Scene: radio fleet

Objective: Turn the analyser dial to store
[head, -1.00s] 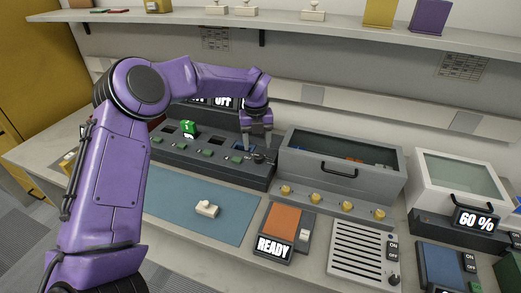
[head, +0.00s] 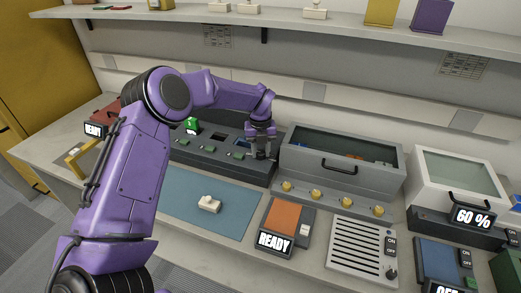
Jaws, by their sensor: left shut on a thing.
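The analyser is a long dark grey console (head: 204,158) at the back of the bench, with several slots and green buttons along it. Its dial is at the right end of the console and is mostly hidden by my fingers. My left gripper (head: 261,152) points down over that end and is shut on the dial. The dial's pointer and markings are too small and covered to read. The displays behind the console are hidden by my left arm. My right gripper is not in view.
A lidded grey case (head: 340,160) stands close to the right of the gripper, with yellow knobs in front. A blue mat (head: 232,222) with a small white block (head: 209,204) lies in front. A shelf (head: 280,25) runs above.

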